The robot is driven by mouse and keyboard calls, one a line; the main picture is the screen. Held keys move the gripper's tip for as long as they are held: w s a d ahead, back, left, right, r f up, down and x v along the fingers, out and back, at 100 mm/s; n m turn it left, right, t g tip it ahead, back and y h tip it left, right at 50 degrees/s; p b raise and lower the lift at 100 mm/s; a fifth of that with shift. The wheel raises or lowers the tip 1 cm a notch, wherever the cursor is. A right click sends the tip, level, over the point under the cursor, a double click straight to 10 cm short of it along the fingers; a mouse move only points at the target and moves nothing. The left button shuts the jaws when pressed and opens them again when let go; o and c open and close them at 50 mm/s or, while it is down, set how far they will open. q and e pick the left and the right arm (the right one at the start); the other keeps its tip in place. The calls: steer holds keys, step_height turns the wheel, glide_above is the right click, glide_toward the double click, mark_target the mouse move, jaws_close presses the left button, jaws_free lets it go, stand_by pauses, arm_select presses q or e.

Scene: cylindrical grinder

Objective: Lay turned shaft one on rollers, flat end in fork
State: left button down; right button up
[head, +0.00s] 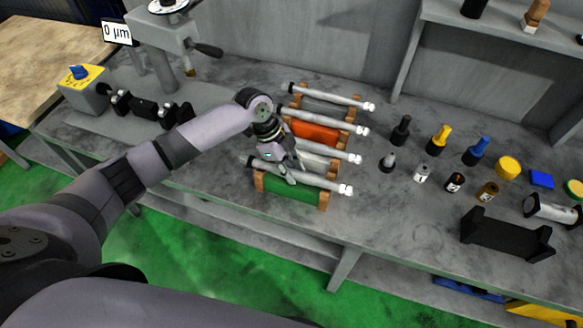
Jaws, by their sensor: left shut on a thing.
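Several silver turned shafts with white-collared right ends lie side by side on wooden-ended racks mid-bench. My left gripper (288,173) points down and is shut on the nearest shaft (324,183), around its middle. This shaft lies over the green rack (290,194); I cannot tell whether it still touches the rack. The other shafts are the third (335,153), second (335,126) and farthest (335,96). A black fixture with round parts (146,108), which looks like the rollers, stands at the left. I cannot make out the fork. My right gripper is out of view.
A dial gauge stand (160,45) and a yellow box with a blue knob (85,85) are at the left. Bottles and coloured-handled tools (440,140) stand right of the racks. A black cradle (505,236) is near the right front. Bare bench lies between.

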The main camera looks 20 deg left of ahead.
arm_select(q)
steer(key=shift+w+d+r, duration=0.1)
steer(key=shift+r, duration=0.1)
steer(key=c, duration=1.3)
jaws_free()
steer(key=shift+o, duration=0.3)
steer(key=shift+s+f, duration=0.2)
steer(key=shift+f, duration=0.15)
steer(key=v, duration=1.2)
steer(key=shift+r, duration=0.2)
